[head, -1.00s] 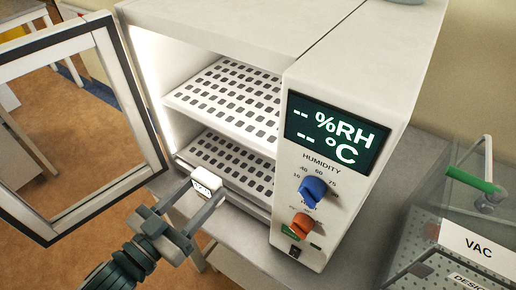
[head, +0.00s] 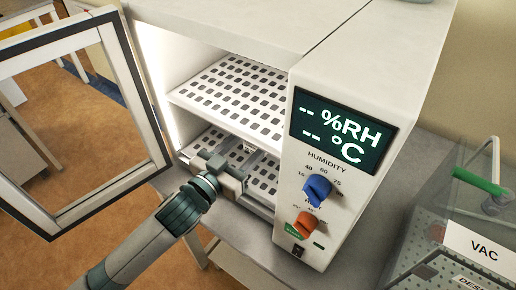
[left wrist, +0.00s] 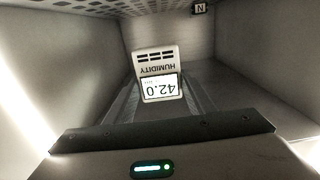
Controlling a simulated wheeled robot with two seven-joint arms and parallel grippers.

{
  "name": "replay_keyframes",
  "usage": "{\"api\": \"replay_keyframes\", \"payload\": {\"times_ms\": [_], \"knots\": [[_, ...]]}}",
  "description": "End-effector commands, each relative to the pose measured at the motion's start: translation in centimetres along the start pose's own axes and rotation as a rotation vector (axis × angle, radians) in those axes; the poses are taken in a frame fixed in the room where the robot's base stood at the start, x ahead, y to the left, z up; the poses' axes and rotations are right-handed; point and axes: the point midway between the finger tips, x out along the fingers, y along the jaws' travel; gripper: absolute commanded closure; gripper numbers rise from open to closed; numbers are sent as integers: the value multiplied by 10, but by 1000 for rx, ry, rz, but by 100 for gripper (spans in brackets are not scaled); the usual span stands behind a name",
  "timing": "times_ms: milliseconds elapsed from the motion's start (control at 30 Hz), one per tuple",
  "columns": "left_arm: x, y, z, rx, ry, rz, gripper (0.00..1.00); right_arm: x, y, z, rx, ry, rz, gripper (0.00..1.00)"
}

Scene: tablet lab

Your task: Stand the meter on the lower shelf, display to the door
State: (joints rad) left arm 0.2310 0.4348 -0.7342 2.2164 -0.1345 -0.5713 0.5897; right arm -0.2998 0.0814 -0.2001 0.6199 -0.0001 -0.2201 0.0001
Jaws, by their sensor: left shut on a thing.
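My left gripper (head: 238,165) reaches through the open door into the lower part of the chamber, at the front of the perforated lower shelf (head: 205,141). It is shut on the meter. In the left wrist view the meter (left wrist: 156,57) is a small white box held between the fingers, with vents, the word HUMIDITY and a display (left wrist: 159,88) reading 42.0. The display faces the wrist camera and appears upside down in that picture. In the head view the gripper largely hides the meter, and I cannot tell whether it touches the shelf. My right gripper is not in view.
The glazed door (head: 82,110) stands open at left. The upper shelf (head: 233,95) is empty above the gripper. The control panel (head: 335,165) with blue and orange knobs borders the opening at right. A VAC-labelled clear box (head: 483,245) stands at far right.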

Motion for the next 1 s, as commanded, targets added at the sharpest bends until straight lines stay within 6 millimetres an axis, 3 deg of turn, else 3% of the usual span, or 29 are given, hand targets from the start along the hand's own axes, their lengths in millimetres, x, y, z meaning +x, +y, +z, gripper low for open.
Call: {"api": "replay_keyframes", "payload": {"times_ms": [167,400,833,1000], "knots": [[28,0,-3,0,2,0,77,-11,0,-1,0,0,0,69],[27,0,26,-2,0,-1,77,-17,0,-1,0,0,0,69],[26,0,32,-1,1,-1,77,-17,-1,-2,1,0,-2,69],[26,0,47,-2,-2,-1,77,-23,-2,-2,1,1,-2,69]]}}
